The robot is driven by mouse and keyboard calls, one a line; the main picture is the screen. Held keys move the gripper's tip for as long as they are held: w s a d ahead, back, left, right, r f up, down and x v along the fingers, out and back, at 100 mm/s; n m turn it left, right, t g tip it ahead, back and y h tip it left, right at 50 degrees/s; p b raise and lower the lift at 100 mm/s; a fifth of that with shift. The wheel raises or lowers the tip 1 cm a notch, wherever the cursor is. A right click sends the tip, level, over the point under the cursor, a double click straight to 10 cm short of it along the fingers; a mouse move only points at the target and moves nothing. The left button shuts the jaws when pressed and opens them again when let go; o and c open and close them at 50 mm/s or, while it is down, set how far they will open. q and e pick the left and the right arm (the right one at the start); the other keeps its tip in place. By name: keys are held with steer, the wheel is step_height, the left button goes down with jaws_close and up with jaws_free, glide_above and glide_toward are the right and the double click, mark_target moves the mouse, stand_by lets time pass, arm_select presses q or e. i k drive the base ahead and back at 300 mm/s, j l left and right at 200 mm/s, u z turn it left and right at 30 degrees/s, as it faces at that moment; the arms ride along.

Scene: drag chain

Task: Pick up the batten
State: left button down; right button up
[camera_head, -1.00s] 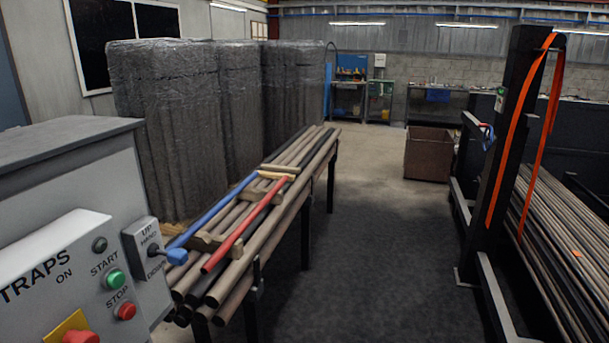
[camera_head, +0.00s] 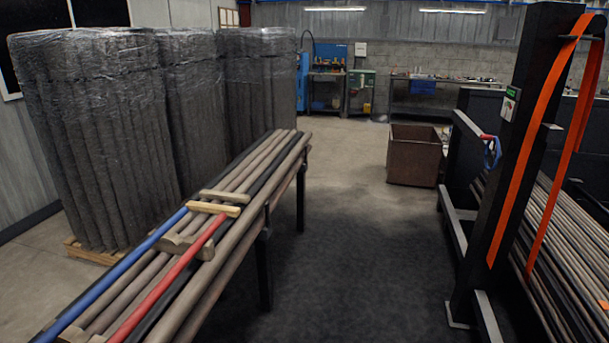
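Short wooden battens lie across a bundle of long pipes (camera_head: 214,285) on a rack at the left. One brown batten (camera_head: 221,195) lies farthest back. A paler tan batten (camera_head: 213,209) lies just in front of it, by the far ends of the blue bar and the red bar. A thicker wooden piece (camera_head: 172,243) lies nearer, partly hidden under the red bar. I cannot tell which of these is the task's batten. Neither of my grippers is in view.
The blue bar (camera_head: 130,260) and red bar (camera_head: 166,283) lie lengthwise on the pipes. Wrapped bundles (camera_head: 100,130) stand behind the rack. A brown bin (camera_head: 413,160) stands in the middle distance. A black post (camera_head: 515,130) with orange straps is at right. The floor between is clear.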

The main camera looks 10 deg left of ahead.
mark_target(233, 211)
steer(key=i+u, duration=0.1)
steer(key=i, duration=0.45)
steer(key=i+l+u, duration=0.15)
steer(key=i, duration=0.4)
steer(key=i+l+u, duration=0.1)
steer(key=i, duration=0.5)
